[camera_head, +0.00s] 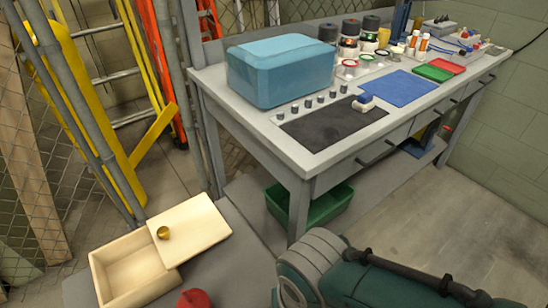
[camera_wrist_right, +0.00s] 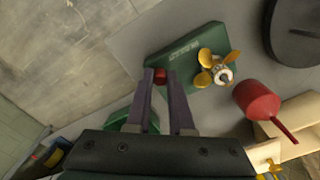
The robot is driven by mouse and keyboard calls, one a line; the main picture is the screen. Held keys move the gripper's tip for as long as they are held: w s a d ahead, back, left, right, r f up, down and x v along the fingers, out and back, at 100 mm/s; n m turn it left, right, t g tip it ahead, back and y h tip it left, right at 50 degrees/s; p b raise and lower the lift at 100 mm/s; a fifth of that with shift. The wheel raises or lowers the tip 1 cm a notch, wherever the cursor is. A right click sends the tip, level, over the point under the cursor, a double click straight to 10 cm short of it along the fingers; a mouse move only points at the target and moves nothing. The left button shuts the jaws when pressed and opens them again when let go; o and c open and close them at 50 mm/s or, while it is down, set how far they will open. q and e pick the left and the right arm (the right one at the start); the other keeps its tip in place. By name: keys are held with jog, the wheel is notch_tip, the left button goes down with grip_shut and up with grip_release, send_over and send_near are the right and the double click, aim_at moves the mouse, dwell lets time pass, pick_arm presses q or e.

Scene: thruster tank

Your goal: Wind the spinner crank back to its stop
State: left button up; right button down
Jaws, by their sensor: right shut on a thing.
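In the right wrist view a dark green housing (camera_wrist_right: 190,57) has a brass-coloured propeller (camera_wrist_right: 213,68) on a pale hub at one end. A small red crank knob (camera_wrist_right: 160,76) is at its other end. My right gripper (camera_wrist_right: 160,78) is shut on this knob, one finger on each side. The crank's arm is hidden, so its angle cannot be told. In the head view the housing and the right fingertips are out of sight. My left gripper is in neither view.
A red bulb-shaped thing with a handle (camera_wrist_right: 257,98) lies near the propeller. A round dark disc (camera_wrist_right: 295,30) is beyond it. A tan box (camera_head: 130,272) with its lid askew is at the left. The grey workbench (camera_head: 240,120) carries a blue case (camera_head: 280,75).

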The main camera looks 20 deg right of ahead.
jog(key=shift+a+m, duration=0.25)
jog(key=shift+m, duration=0.75)
jog(key=c, duration=0.8)
grip_release()
jog(key=shift+s, duration=0.1)
